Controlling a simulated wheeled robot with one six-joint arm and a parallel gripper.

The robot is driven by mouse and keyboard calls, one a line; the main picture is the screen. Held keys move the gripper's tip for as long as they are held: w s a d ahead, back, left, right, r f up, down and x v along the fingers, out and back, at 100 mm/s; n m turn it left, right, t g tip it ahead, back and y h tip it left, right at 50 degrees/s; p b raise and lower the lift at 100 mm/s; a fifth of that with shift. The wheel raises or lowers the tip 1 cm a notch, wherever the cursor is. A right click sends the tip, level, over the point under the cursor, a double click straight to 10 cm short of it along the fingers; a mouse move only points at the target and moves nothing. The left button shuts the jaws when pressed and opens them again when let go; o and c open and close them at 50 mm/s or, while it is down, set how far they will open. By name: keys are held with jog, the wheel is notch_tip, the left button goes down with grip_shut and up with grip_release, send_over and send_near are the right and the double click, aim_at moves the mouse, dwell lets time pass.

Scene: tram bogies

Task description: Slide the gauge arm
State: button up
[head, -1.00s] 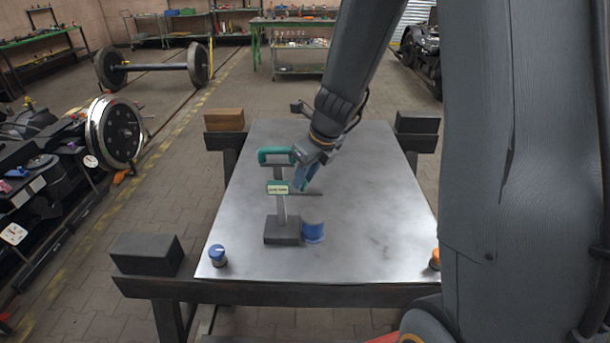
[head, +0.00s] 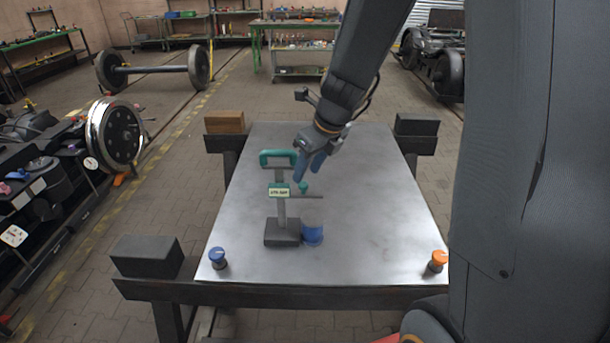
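The gauge stands upright on the steel table, with a dark block base (head: 282,234), a grey post and a green C-shaped handle (head: 278,154) at the top. A labelled slider (head: 279,190) sits partway up the post. The thin gauge arm (head: 309,197) reaches right from it, with a small green knob (head: 303,187) near the slider. A blue cylinder (head: 312,235) stands beside the base, below the arm. My gripper (head: 308,175) points down with its blue fingers apart, just above the knob. Nothing shows between the fingers; contact with the knob cannot be told.
The steel table (head: 370,225) is clear to the right. A blue-topped knob (head: 217,258) and an orange-topped knob (head: 437,261) stand at its front corners. Dark blocks and a brown block (head: 224,122) sit on the supports around it.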

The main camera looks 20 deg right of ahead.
jog(key=shift+v, duration=1.9)
jog(key=s+f+n+g+h+b, duration=0.1)
jog(key=s+f+n+b, duration=0.2)
jog(key=n, duration=1.2)
jog(key=s+f+n+g+h+b, duration=0.1)
jog(key=s+f+n+b, duration=0.1)
jog(key=s+f+n, duration=0.5)
jog(key=s+a+n, duration=0.1)
jog(key=s+n, duration=0.4)
jog(key=n, duration=0.3)
jog(key=shift+f+n+g+b, duration=0.3)
jog(key=shift+f+b, duration=0.1)
